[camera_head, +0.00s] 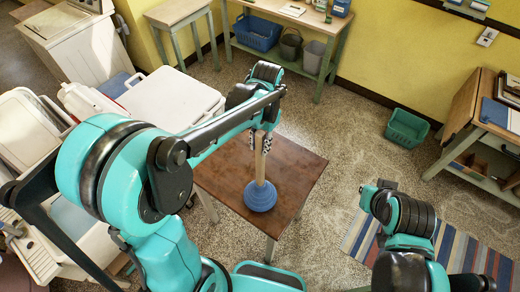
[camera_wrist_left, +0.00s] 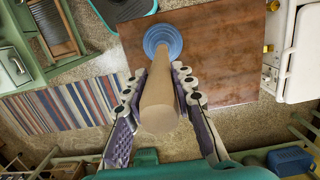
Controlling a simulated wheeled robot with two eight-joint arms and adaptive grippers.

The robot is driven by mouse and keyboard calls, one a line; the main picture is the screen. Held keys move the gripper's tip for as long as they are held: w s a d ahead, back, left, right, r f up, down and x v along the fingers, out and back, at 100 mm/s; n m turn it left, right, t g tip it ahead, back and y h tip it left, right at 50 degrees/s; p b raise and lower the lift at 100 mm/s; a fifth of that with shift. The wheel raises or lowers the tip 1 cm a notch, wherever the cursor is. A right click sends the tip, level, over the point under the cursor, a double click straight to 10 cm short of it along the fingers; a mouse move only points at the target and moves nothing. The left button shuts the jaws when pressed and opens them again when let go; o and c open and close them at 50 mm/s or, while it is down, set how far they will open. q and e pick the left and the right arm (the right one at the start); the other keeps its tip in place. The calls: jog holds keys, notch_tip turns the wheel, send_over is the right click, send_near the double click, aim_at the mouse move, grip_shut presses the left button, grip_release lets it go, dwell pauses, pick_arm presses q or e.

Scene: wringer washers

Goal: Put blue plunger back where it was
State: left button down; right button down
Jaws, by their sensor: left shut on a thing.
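The blue plunger (camera_head: 260,195) has a blue ribbed cup and a pale wooden handle. It stands upright at the small brown table (camera_head: 300,164), cup down; I cannot tell whether the cup touches the tabletop. My left gripper (camera_head: 264,143) comes from above and is shut on the upper part of the handle. In the left wrist view, the two fingers lie on either side of the handle (camera_wrist_left: 160,100), with the blue cup (camera_wrist_left: 163,38) beyond over the brown tabletop (camera_wrist_left: 215,55). My right arm shows at the lower right, but its fingers are not clearly seen.
White washers (camera_head: 90,45) and a white lidded box (camera_head: 170,98) stand at the left. A green bin (camera_head: 407,128) sits on the floor near the yellow wall. A striped rug (camera_head: 455,250) lies at the right. A bench (camera_head: 290,15) with buckets is at the back. The tabletop around the plunger is clear.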

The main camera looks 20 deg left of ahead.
pick_arm(q)
notch_tip(320, 180, down, 3)
jog(key=shift+f, duration=0.15)
jog(key=shift+f, duration=0.1)
jog(key=c, duration=1.3)
grip_release()
jog(key=shift+o, duration=0.2)
